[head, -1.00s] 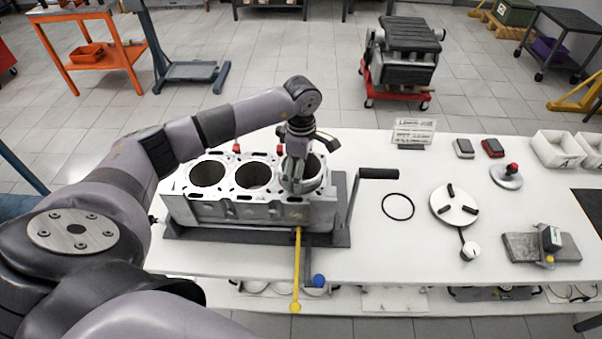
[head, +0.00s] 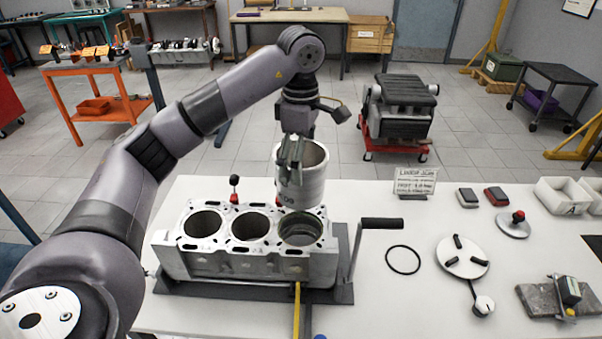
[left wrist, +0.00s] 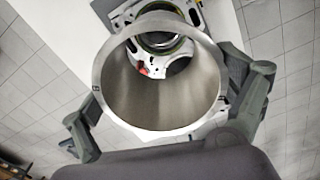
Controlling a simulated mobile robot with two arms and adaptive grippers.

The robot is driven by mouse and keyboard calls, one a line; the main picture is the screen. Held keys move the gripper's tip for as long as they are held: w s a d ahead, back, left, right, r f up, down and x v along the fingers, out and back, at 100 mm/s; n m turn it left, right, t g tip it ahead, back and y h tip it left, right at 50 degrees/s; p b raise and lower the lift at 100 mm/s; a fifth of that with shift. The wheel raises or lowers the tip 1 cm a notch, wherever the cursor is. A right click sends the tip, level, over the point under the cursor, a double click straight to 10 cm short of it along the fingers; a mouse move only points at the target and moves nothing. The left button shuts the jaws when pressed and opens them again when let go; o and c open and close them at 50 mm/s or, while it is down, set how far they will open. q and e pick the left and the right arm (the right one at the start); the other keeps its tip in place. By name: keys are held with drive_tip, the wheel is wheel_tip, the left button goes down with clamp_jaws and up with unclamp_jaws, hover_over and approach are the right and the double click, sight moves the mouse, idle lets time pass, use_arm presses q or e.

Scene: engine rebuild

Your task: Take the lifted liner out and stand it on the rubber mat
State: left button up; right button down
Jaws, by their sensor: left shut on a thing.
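The liner (head: 313,178), a pale grey metal cylinder, hangs upright above the right-hand bore of the engine block (head: 215,263). That bore (head: 300,231) now shows open, and the liner looks clear of it. My left gripper (head: 291,165) is shut on the liner, one finger showing on its near side. In the left wrist view I look down through the liner (left wrist: 160,88), with a finger on either side and the block beyond its lower end. A black flat patch (head: 594,243) at the table's right edge looks like the rubber mat; it is partly cut off. My right gripper is not in view.
A crank handle (head: 381,223) stands up right of the block. White bins (head: 562,196) stand at the back right.

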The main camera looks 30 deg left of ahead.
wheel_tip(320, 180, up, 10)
drive_tip(key=p, duration=1)
idle(1.0)
